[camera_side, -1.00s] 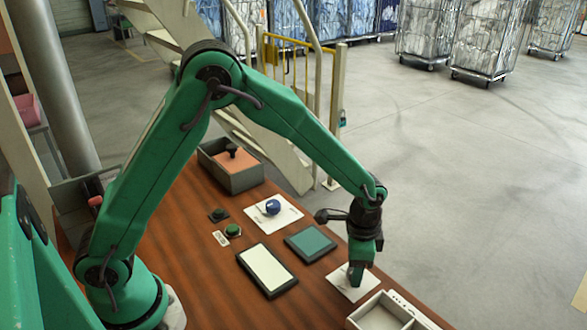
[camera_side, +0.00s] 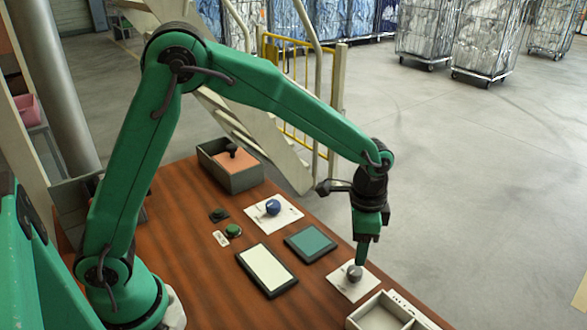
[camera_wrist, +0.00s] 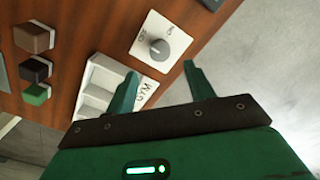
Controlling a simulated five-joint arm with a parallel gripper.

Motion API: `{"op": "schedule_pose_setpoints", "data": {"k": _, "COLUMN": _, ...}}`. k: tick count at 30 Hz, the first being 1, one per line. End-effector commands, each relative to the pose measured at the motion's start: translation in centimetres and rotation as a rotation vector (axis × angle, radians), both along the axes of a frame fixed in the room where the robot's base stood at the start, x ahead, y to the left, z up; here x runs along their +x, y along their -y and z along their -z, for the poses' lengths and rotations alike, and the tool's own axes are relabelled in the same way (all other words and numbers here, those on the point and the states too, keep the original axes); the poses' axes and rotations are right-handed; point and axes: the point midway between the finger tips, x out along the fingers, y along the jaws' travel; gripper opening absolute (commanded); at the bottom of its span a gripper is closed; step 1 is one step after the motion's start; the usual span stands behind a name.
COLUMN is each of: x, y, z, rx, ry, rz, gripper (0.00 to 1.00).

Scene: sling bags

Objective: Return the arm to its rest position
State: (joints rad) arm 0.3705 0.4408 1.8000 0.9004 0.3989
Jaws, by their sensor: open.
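My gripper (camera_side: 363,252) is above the right part of the wooden table, over a grey knob (camera_side: 355,272) on a white plate (camera_side: 345,288). Its fingers point down and look just clear of the knob in the side view. In the wrist view my gripper (camera_wrist: 163,85) shows two green fingers spread apart with nothing between them. A grey knob (camera_wrist: 160,48) on a white plate marked with letters lies beyond the fingertips there. My arm is bent at the elbow and reaches out over the table.
A white divided tray (camera_side: 385,312) is at the near right corner. Railings and wheeled cages stand behind.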

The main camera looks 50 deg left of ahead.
Motion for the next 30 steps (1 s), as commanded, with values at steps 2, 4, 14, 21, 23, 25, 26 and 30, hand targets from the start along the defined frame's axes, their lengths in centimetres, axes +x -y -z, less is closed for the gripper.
{"op": "schedule_pose_setpoints", "data": {"k": 2, "x": 0.0, "y": 0.0, "z": -0.1, "rx": -0.001, "ry": 0.001, "rz": -0.002, "gripper": 0.53}}
{"op": "schedule_pose_setpoints", "data": {"k": 4, "x": -0.1, "y": -0.2, "z": -0.3, "rx": -0.001, "ry": 0.004, "rz": -0.006, "gripper": 0.53}}
{"op": "schedule_pose_setpoints", "data": {"k": 14, "x": -1.4, "y": -2.7, "z": -4.1, "rx": -0.023, "ry": 0.060, "rz": -0.095, "gripper": 0.53}}
{"op": "schedule_pose_setpoints", "data": {"k": 21, "x": -3.7, "y": -5.8, "z": -8.2, "rx": -0.050, "ry": 0.127, "rz": -0.208, "gripper": 0.53}}
{"op": "schedule_pose_setpoints", "data": {"k": 23, "x": -4.4, "y": -6.6, "z": -9.0, "rx": -0.056, "ry": 0.144, "rz": -0.236, "gripper": 0.53}}
{"op": "schedule_pose_setpoints", "data": {"k": 25, "x": -5.3, "y": -7.5, "z": -10.0, "rx": -0.065, "ry": 0.164, "rz": -0.270, "gripper": 0.53}}
{"op": "schedule_pose_setpoints", "data": {"k": 26, "x": -5.6, "y": -7.8, "z": -10.4, "rx": -0.068, "ry": 0.174, "rz": -0.284, "gripper": 0.53}}
{"op": "schedule_pose_setpoints", "data": {"k": 30, "x": -7.5, "y": -9.4, "z": -12.0, "rx": -0.084, "ry": 0.214, "rz": -0.350, "gripper": 0.53}}
